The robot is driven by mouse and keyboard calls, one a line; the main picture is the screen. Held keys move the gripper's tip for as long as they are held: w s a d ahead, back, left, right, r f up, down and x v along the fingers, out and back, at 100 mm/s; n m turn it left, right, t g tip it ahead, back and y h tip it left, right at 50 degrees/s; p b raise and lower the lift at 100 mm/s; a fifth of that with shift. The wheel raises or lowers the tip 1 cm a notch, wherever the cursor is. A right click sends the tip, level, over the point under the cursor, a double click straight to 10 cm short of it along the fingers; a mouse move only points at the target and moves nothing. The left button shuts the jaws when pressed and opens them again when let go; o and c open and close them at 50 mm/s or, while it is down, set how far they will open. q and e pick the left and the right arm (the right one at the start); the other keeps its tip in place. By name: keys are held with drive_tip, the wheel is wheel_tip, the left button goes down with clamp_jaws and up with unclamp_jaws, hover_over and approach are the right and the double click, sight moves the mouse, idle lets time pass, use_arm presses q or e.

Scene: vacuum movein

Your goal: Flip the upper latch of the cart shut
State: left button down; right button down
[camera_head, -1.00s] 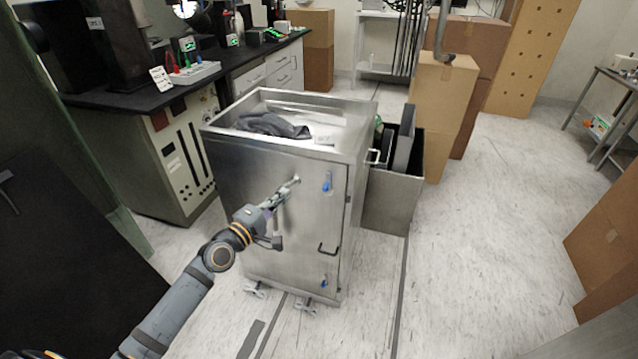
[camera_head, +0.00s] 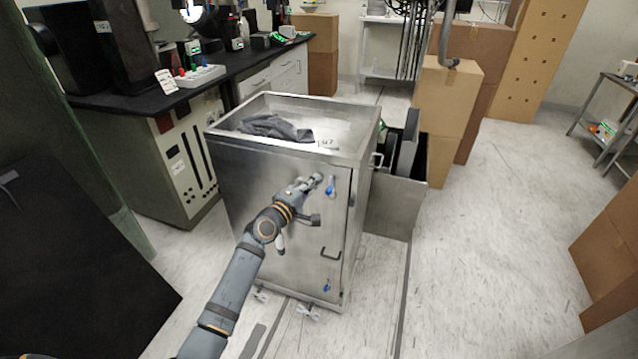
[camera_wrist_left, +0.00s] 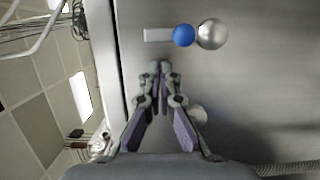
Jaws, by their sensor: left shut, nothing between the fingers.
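The steel cart (camera_head: 250,215) stands in the middle of the head view with its door side facing me. Its upper latch (camera_head: 331,187) has a blue part and sits near the upper right of that face. The left wrist view shows this latch as a pale bar, a blue knob (camera_wrist_left: 184,35) and a round silver end (camera_wrist_left: 212,33) in a row. My left gripper (camera_head: 317,179) is shut and empty, its tips just left of the latch in the head view. In the wrist view the gripper tips (camera_wrist_left: 160,67) are apart from the latch in the picture. My right gripper is not in view.
A lower blue latch (camera_head: 326,286) and a dark handle (camera_head: 330,254) are on the same face. Grey cloth (camera_head: 275,127) lies on the cart top. An open steel bin (camera_head: 392,205) stands close on the right.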

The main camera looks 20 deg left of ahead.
use_arm(q)
drive_tip(key=shift+d, duration=0.9)
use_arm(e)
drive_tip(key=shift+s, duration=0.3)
use_arm(q)
drive_tip(key=shift+r, duration=0.1)
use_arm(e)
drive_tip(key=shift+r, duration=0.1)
